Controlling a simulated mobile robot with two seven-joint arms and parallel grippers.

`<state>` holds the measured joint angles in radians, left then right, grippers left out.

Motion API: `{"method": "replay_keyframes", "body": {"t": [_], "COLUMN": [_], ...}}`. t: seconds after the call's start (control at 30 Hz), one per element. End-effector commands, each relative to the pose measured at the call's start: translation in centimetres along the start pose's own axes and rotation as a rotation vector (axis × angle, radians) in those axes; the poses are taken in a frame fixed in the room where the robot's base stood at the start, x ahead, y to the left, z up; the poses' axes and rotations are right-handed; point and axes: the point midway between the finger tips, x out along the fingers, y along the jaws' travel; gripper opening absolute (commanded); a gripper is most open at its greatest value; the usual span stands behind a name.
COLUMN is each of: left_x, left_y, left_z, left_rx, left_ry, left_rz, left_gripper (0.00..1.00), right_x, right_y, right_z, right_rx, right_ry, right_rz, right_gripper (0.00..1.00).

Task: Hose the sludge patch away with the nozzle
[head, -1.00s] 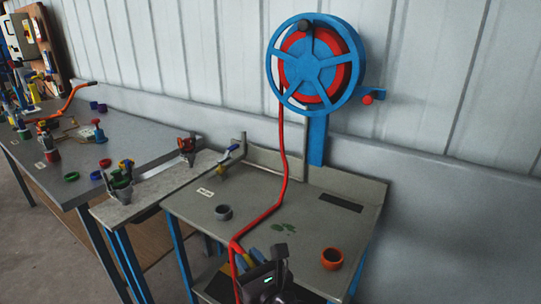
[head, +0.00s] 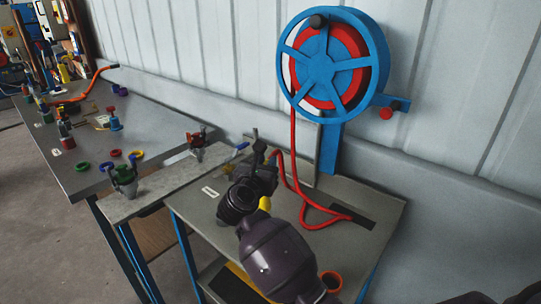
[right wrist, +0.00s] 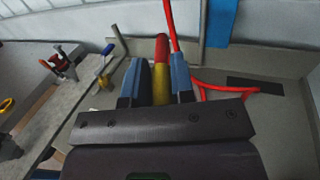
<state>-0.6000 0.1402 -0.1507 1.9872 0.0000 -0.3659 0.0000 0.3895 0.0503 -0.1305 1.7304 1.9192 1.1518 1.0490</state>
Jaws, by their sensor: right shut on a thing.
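My right gripper (right wrist: 156,60) is shut on the nozzle (right wrist: 161,75), which is red and yellow and sits between its two blue-grey fingers. A red hose (right wrist: 169,20) shows beside the nozzle. In the head view my right gripper (head: 263,180) is above the grey wash table (head: 375,208), and the hose (head: 300,170) runs down from the reel and loops on the tabletop. The sludge patch is not visible now; my right arm covers the middle of the table. My left gripper is not in view.
A blue and red hose reel (head: 332,63) stands behind the table. An orange ring (head: 331,281) lies near the front right. A narrow bench (head: 150,197) with clamps and a long grey workbench (head: 80,145) with rings and tools stand to the left.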

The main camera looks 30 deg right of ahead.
Motion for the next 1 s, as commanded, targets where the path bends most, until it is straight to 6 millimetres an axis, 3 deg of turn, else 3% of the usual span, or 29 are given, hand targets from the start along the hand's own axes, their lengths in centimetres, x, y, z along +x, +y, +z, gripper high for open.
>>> {"method": "replay_keyframes", "body": {"t": [0.23, 1.0], "left_x": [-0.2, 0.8], "left_y": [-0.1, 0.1], "left_z": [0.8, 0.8], "left_rx": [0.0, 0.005], "left_ry": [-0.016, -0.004], "left_rz": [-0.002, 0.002], "left_gripper": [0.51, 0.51], "right_x": [0.1, 0.1], "right_y": [0.1, 0.1], "right_z": [-0.1, -2.1], "right_rx": [-0.001, 0.0], "right_ry": [0.0, 0.0], "right_rz": [-0.01, -0.008], "right_gripper": [0.0, 0.0]}}
